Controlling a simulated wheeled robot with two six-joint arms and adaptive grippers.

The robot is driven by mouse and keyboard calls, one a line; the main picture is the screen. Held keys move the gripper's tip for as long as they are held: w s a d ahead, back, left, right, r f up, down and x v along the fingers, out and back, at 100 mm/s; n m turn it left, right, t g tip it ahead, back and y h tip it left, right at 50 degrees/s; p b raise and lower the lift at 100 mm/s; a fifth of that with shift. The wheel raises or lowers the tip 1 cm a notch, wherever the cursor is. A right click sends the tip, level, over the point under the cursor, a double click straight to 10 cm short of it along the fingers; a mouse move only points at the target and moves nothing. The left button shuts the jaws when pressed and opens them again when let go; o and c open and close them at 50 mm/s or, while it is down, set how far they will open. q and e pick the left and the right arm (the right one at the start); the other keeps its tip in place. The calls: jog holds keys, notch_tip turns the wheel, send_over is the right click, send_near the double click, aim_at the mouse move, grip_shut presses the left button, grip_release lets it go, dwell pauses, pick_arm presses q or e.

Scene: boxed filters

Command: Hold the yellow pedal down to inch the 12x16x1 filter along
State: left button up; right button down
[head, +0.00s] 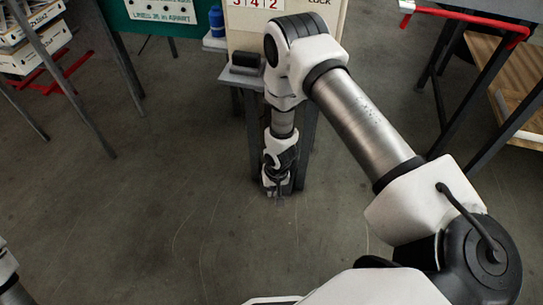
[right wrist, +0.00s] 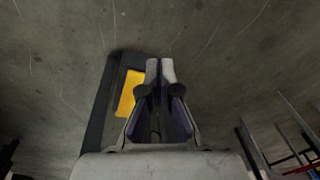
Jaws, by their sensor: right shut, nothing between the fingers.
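The yellow pedal (right wrist: 130,93) sits in a dark base (right wrist: 103,110) on the floor in the right wrist view. My right gripper (right wrist: 160,64) is shut and empty. Its fingertips show just right of the pedal in that view; I cannot tell whether they touch it. In the head view my right gripper (head: 279,197) points down near the floor in front of the stand, and my arm hides the pedal there. White boxes (head: 35,45) lie at the upper left; I cannot read which is the 12x16x1 filter. My left gripper is out of view.
A stand with a small shelf (head: 232,78) and a number sign (head: 262,5) rises behind my right arm. A green panel (head: 118,14) stands left of it. Tables with dark legs (head: 85,105) stand left and right. Open concrete floor lies left of my arm.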

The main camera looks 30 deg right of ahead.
pick_arm(q)
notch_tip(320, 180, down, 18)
jog(key=b, duration=1.4)
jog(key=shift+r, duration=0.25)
pick_arm(e)
jog(key=w+d+f+m+h, duration=0.1)
jog(key=w+d+f, duration=0.3)
jog(key=w, duration=0.5)
jog(key=w+d+f+m+t+h, duration=0.1)
jog(key=w+d+f+m+h, duration=0.1)
jog(key=w+d, duration=0.6)
notch_tip(320, 180, down, 3)
jog(key=shift+w+d+r+m, duration=0.1)
jog(key=shift+w+d+m, duration=0.35)
jog(key=shift+m, duration=0.45)
jog(key=shift+a, duration=0.1)
